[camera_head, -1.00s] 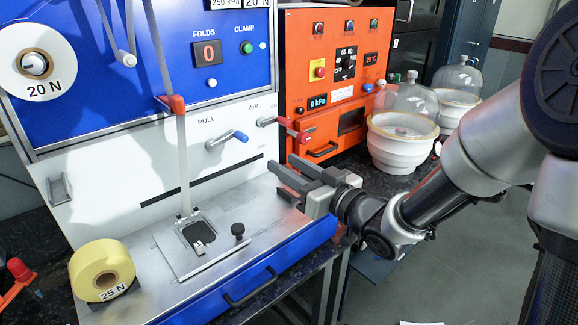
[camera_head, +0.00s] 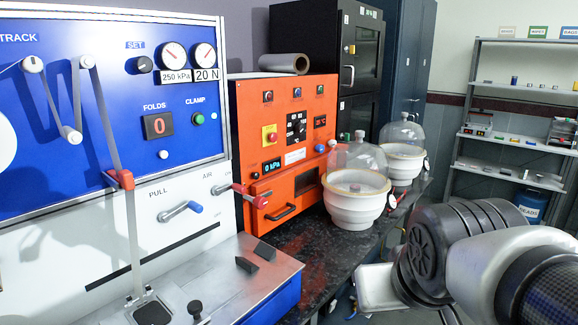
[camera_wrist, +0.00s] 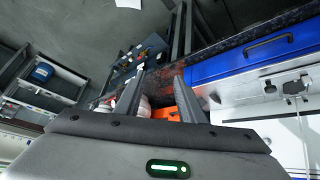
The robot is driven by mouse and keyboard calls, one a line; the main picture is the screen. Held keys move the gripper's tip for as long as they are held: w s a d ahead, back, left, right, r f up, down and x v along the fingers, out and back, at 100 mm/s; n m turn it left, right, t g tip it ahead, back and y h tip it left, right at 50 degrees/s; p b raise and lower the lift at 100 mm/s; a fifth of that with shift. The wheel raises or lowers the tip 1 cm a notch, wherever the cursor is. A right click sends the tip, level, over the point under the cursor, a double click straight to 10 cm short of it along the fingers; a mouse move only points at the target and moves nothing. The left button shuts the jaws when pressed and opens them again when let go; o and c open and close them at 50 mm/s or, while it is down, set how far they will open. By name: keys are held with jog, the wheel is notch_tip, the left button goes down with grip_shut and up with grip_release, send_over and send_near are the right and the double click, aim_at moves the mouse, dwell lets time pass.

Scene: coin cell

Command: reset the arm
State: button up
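My arm (camera_head: 480,265) is folded at the lower right in the head view, to the right of the black bench. My gripper (camera_wrist: 158,88) shows in the wrist view, its two dark fingers apart with nothing held between them. The fingertips are not clearly visible in the head view, where the arm hides them or they fall outside the picture. Beyond the fingers, the wrist view shows floor, the bench edge and part of the orange unit.
The blue-and-white machine (camera_head: 60,170) stands at the left, with the orange unit (camera_head: 285,150) beside it. Two glass bell jars on white bases, the nearer (camera_head: 355,205) by the bench edge, stand near my arm. A shelf rack (camera_head: 510,115) is at the back right.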

jog(key=s+r+p, duration=0.2)
jog(key=r+p, duration=0.5)
jog(key=s+r+g+p, duration=0.1)
jog(key=s+r+p, duration=0.1)
jog(key=r+p, duration=0.5)
jog(key=shift+s+a+r+y+p, duration=0.25)
jog(key=shift+s+y+p, duration=0.05)
jog(key=shift+s+p, duration=0.1)
dwell(0.4)
